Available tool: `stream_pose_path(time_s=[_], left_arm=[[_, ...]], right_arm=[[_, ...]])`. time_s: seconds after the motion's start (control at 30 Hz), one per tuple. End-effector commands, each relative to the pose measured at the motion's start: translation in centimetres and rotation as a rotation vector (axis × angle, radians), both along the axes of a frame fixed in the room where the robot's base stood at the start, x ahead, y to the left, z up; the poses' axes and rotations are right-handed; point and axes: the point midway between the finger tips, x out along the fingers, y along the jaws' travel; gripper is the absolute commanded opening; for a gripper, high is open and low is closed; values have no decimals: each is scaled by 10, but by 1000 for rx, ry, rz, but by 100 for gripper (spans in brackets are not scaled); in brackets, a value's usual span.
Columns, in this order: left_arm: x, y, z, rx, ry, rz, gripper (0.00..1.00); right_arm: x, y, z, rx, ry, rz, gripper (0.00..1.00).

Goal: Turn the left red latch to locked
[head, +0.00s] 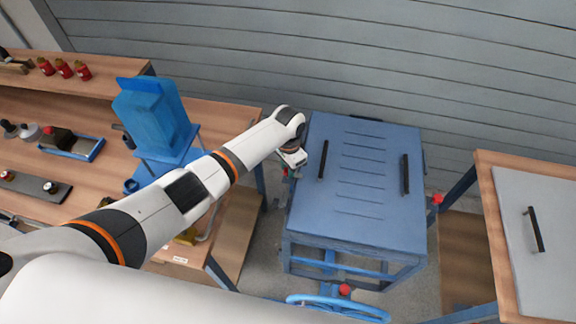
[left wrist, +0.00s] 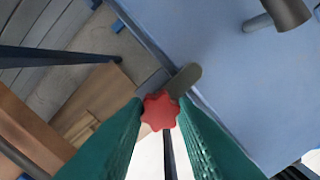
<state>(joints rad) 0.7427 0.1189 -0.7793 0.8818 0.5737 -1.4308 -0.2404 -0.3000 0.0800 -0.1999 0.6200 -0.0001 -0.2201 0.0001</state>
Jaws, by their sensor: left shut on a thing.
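The left red latch has a star-shaped red knob (left wrist: 160,111) and a short grey metal tab (left wrist: 185,79) that reaches over the edge of the blue lid (left wrist: 235,75). In the left wrist view my left gripper (left wrist: 160,118) has its green fingers closed on either side of the red knob. In the head view my left gripper (head: 287,172) is at the left edge of the blue box (head: 358,185), and the latch is mostly hidden by it. My right gripper is not in view.
The lid carries two black handles (head: 405,174). Another red knob (head: 437,199) is on the box's right side and one (head: 345,290) is at its front. A wooden bench (head: 230,112) with a blue machine (head: 152,118) stands left, a table with a grey panel (head: 540,260) right.

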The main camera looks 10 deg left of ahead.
Motion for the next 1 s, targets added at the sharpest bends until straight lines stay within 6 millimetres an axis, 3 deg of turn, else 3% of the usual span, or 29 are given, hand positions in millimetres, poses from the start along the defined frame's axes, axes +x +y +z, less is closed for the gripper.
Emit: stream_pose_path(time_s=[0.7,0.73,0.8,0.83,1.0], left_arm=[[2,-1,2,-3,-6,-72,2],[2,-1,2,-3,-6,-72,30],[2,-1,2,-2,-5,-71,41],[2,-1,2,-2,-5,-71,46],[1,0,1,-1,-3,-70,47]], right_arm=[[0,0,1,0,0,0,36],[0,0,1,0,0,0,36],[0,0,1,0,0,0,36],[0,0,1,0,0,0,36],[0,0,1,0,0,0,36]])
